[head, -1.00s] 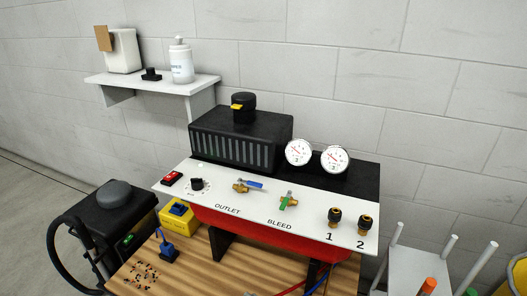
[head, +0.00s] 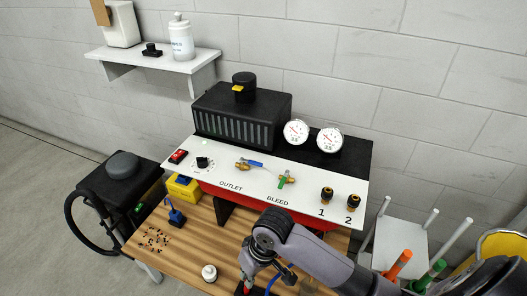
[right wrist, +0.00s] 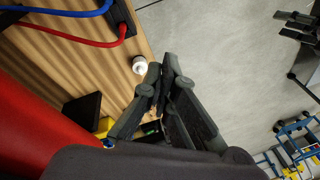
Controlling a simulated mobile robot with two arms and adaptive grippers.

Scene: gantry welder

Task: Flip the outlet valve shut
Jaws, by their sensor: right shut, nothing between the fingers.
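The outlet valve (head: 249,163) is a brass valve with a blue lever on the white sloped panel (head: 222,172), above the word OUTLET. Its blue lever points right, roughly along the panel's length. In the head view my right arm reaches in from the lower right, below and in front of the panel, well apart from the valve. My right gripper (right wrist: 166,66) shows in the right wrist view, its fingers shut together and empty, over the wooden bench's edge and the floor. The valve is not in the right wrist view.
The bleed valve (head: 284,180) with a green lever sits right of the outlet valve. Two gauges (head: 296,132) stand behind, and knobs 1 and 2 (head: 352,201) are at the panel's right. The wooden bench (head: 185,240) holds a small white bottle (head: 209,272) and cables.

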